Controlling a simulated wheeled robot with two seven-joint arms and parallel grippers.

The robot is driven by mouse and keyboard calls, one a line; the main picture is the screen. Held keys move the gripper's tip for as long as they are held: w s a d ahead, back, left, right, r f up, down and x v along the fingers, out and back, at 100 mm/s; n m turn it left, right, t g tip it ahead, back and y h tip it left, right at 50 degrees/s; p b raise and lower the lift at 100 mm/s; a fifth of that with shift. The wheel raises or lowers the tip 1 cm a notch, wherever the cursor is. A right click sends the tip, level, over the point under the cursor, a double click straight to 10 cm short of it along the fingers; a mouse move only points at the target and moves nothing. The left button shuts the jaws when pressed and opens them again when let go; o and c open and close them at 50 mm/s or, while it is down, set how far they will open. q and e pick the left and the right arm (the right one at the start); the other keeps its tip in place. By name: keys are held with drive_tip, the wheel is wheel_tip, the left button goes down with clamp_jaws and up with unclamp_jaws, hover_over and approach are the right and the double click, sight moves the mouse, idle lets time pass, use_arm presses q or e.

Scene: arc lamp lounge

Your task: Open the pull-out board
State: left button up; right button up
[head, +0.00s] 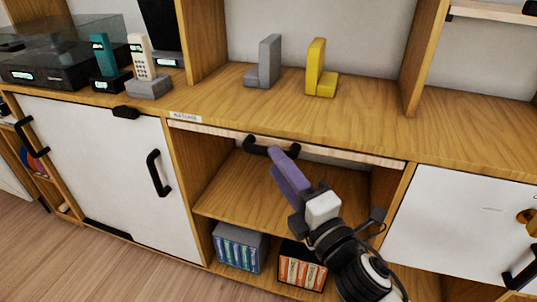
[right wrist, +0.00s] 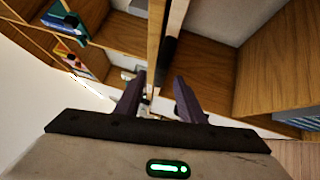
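The pull-out board (head: 340,158) shows as a thin pale strip under the cabinet top, its front edge about flush with the cabinet front. Its black bar handle (head: 270,147) is on the front edge. My right gripper (head: 280,160) has purple fingers, with their tips just below and in front of the handle; I cannot tell whether they touch it. In the right wrist view the two fingers (right wrist: 157,90) stand apart, with the board's edge and a black strip, likely the handle, ahead between them. My left gripper is not in view.
The cabinet top (head: 215,105) carries grey and yellow bookends (head: 318,75) and phones (head: 143,70). Below the board is an open shelf (head: 235,185), with boxes of cassettes (head: 240,248) lower down. A white door (head: 110,170) is left and a white panel (head: 465,230) right.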

sight(268, 156)
drive_tip(key=x, duration=0.5)
drive_tip(key=shift+b, duration=0.3)
clamp_jaws()
